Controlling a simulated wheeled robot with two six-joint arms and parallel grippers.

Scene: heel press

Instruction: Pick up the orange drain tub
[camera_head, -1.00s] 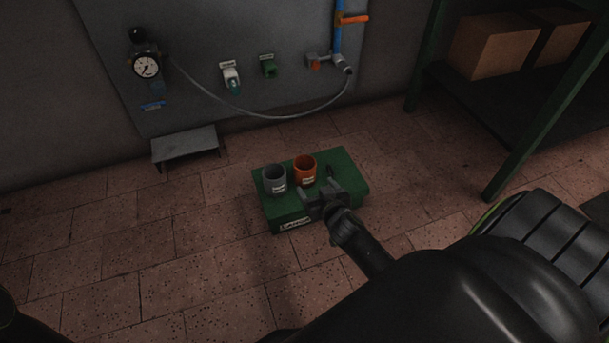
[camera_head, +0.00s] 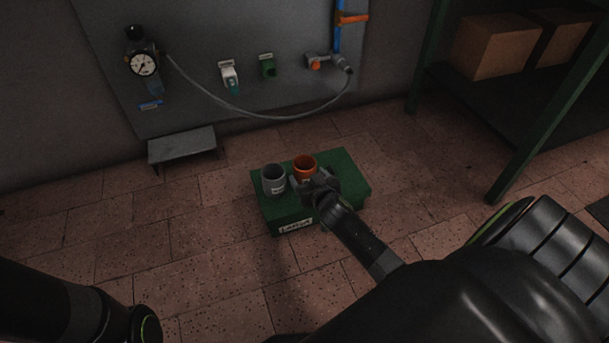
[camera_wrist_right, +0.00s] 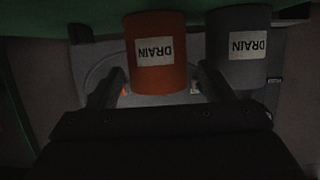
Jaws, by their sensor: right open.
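The orange drain tub (camera_head: 304,165) stands upright on the green box, beside a grey tub. In the right wrist view the orange tub (camera_wrist_right: 157,50) shows upside down with a white DRAIN label. My right gripper (camera_head: 311,182) is at the near side of the orange tub and covers its lower part in the head view. In the right wrist view the fingers of this open gripper (camera_wrist_right: 160,82) lie to either side of the tub's width; I cannot tell whether they touch it. Part of my left arm shows at lower left, its gripper out of view.
The grey tub (camera_head: 273,180), also labelled DRAIN in the right wrist view (camera_wrist_right: 238,45), stands close to the left of the orange one. Both are on the green box (camera_head: 350,174). A small grey step (camera_head: 182,145) is by the wall panel. A hose (camera_head: 270,116) hangs behind.

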